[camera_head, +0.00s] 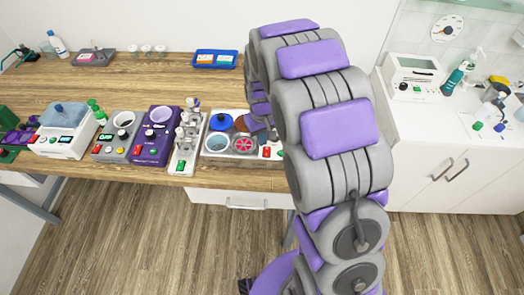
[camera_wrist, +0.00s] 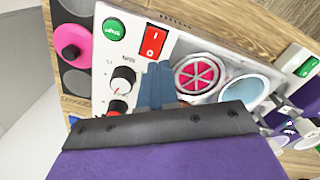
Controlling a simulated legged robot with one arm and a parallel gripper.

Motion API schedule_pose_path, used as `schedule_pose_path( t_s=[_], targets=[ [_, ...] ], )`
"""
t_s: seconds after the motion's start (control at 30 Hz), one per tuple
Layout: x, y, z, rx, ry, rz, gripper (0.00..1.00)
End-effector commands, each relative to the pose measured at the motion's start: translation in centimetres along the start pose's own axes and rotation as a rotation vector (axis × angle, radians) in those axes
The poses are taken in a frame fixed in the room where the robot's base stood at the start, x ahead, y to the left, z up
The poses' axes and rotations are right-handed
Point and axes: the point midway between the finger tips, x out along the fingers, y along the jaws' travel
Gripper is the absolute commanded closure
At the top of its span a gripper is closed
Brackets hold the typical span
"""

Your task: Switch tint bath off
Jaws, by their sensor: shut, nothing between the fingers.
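A white unit (camera_head: 215,155) with round wells stands on the wooden bench in the head view; I take it for the tint bath, but I cannot read its name. The wrist view shows its panel (camera_wrist: 108,70) with a red rocker switch (camera_wrist: 152,42), a black knob (camera_wrist: 122,80), a green button (camera_wrist: 114,29), a pink spoked wheel (camera_wrist: 200,74) and a pale blue bath (camera_wrist: 245,91). The rocker shows red with white marks; I cannot tell which side is pressed. My gripper (camera_wrist: 157,80) is shut and empty, blue fingertips just below the switch in the picture; contact is unclear.
A blue tray (camera_head: 213,60) lies behind. My arm hides the unit's right side in the head view.

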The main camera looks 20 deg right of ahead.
Motion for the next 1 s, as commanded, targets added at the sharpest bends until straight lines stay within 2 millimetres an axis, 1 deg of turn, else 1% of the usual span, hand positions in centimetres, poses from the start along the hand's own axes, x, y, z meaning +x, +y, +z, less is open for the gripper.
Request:
schedule_pose_path(
  t_s=[0.2, 0.63, 1.0],
  targets=[
    [0.0, 0.8, 0.2, 0.002, 0.001, -0.007, 1.0],
    [0.1, -0.3, -0.1, 0.001, -0.001, 0.004, 1.0],
    [0.7, 0.6, 0.1, 0.002, 0.001, -0.005, 1.0]
  ],
)
